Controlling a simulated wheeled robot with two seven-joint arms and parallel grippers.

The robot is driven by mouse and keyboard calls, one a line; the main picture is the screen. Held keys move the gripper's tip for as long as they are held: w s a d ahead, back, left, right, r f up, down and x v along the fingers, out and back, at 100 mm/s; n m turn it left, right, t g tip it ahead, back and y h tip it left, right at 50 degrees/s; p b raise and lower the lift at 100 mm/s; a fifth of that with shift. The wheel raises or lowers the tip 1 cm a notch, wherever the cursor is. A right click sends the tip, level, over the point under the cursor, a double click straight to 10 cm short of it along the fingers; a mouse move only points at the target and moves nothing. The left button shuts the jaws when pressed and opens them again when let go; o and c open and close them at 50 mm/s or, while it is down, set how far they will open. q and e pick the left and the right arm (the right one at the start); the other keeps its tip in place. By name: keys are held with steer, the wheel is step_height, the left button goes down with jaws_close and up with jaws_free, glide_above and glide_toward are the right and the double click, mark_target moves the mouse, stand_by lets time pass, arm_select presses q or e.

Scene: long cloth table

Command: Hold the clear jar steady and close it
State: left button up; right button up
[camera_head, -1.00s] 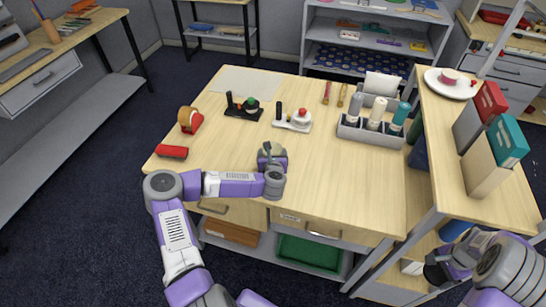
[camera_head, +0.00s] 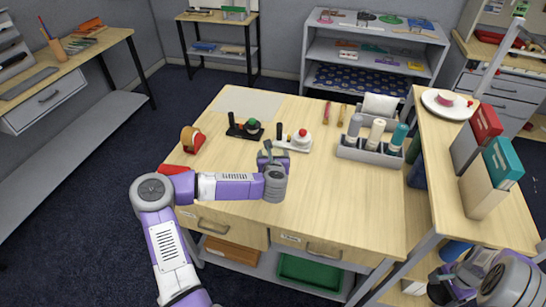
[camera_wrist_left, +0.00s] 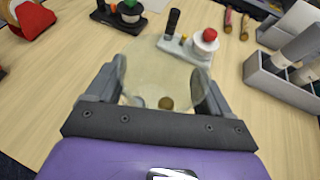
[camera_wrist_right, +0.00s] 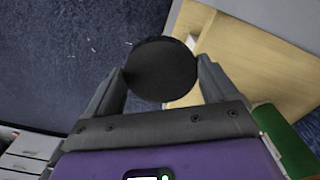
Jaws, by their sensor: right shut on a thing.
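The clear jar (camera_wrist_left: 150,72) shows in the left wrist view as a see-through round body on the table, with a small brown thing seen through it. My left gripper (camera_wrist_left: 160,85) has its fingers spread on either side of the jar; I cannot tell whether they touch it. In the head view my left gripper (camera_head: 272,158) is over the table's near middle, and the jar is hard to make out there. My right gripper (camera_wrist_right: 160,75) is shut on a round black lid (camera_wrist_right: 162,68), held off the table at the right, above the floor.
Behind the jar stand a white stand with a red knob (camera_head: 297,142) and a dark one with a green knob (camera_head: 247,128). A grey bottle caddy (camera_head: 370,152) is to the right. A raised shelf with binders (camera_head: 485,160) edges the right side. The front tabletop is mostly clear.

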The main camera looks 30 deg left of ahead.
arm_select(q)
steer(key=c, duration=1)
steer(key=shift+d, duration=0.1)
arm_select(e)
steer(key=shift+a, duration=0.1)
arm_select(q)
steer(key=s+d+f+m+h, duration=0.2)
steer(key=s+d, duration=0.1)
steer(key=d, duration=0.2)
steer(key=s+d+f+m+t+h, duration=0.1)
steer(key=s+d+f+m+h, duration=0.1)
steer(key=d, duration=0.4)
steer(key=s+d+f+m+t+h, duration=0.1)
steer(key=s+d+f+m+h, duration=0.1)
steer(key=d, duration=0.4)
steer(key=shift+s+d+f+h, duration=0.15)
steer(key=shift+s+h, duration=0.1)
steer(key=shift+s, duration=0.35)
steer(key=shift+s+d+f+h, duration=0.1)
steer(key=shift+s+h, duration=0.15)
steer(key=shift+s, duration=0.35)
arm_select(e)
steer(key=s+a+r+n, duration=0.8)
steer(key=a+n, duration=0.1)
steer(key=a, duration=0.3)
steer(key=shift+s+a+r+n, duration=0.2)
steer(key=shift+s+n, duration=0.2)
